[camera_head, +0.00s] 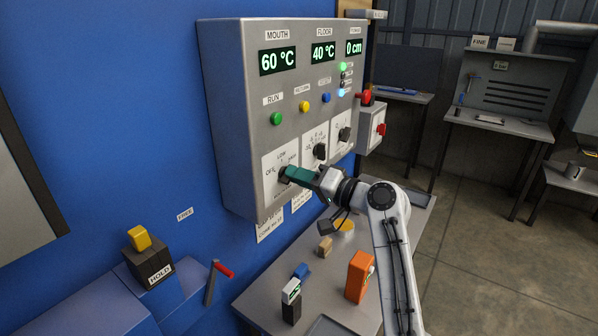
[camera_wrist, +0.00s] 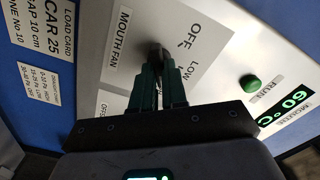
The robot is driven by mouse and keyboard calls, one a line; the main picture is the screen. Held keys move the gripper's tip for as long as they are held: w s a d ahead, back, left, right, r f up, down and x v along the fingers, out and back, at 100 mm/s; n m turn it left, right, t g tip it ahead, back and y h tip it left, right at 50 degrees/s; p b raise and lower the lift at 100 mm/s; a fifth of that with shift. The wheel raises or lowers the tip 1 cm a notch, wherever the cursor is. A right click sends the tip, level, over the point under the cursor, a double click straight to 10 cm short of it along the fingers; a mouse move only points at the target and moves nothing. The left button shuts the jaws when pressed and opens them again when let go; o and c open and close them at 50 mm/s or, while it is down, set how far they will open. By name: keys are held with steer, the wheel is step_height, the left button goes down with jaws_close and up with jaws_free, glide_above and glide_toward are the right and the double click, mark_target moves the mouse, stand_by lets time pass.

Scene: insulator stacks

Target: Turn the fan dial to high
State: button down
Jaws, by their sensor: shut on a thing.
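The mouth fan dial (camera_head: 282,172) is a dark knob on a white plate, the leftmost of three dials low on the grey control panel (camera_head: 235,120). In the wrist view the dial (camera_wrist: 157,52) sits beside the words MOUTH FAN, OFF and LOW. My gripper (camera_head: 289,176) reaches the panel from the right. Its two green fingers (camera_wrist: 158,72) are shut on the dial, one on each side. The fingers hide much of the knob and the rest of its scale, so I cannot tell which mark it points to.
Green, yellow and blue buttons (camera_head: 302,107) sit above the dials. Two other dials (camera_head: 320,151) are close to the right of my gripper. A table (camera_head: 262,292) below holds an orange block (camera_head: 359,277) and small items. A red-handled switch box (camera_head: 372,128) is right of the panel.

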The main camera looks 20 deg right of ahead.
steer(key=shift+d+m, duration=0.1)
steer(key=shift+m, duration=0.4)
steer(key=c, duration=1.2)
jaws_free()
steer(key=shift+o, duration=0.2)
steer(key=b+v, duration=0.2)
steer(key=v, duration=0.8)
steer(key=shift+s+d, duration=0.2)
steer(key=shift+s, duration=0.1)
steer(key=s+a+f+n+g+h, duration=0.1)
steer(key=s+f+g+h, duration=0.1)
steer(key=s+f, duration=0.5)
steer(key=s+a+f+g+h, duration=0.1)
steer(key=s+f+g+h, duration=0.2)
steer(key=f, duration=0.7)
steer(key=s+f+n+g+h, duration=0.1)
steer(key=s+f+g, duration=0.1)
steer(key=s+f, duration=0.55)
steer(key=s+d+f+n+g+h, duration=0.1)
steer(key=s+f, duration=0.4)
steer(key=s, duration=0.6)
steer(key=s+d+f+n+g+h, duration=0.1)
steer(key=s+f+g+h, duration=0.2)
steer(key=s, duration=0.9)
step_height(320, 180, down, 2)
steer(key=g, duration=0.2)
steer(key=shift+d+g+h, duration=0.3)
steer(key=shift+d+h, duration=0.1)
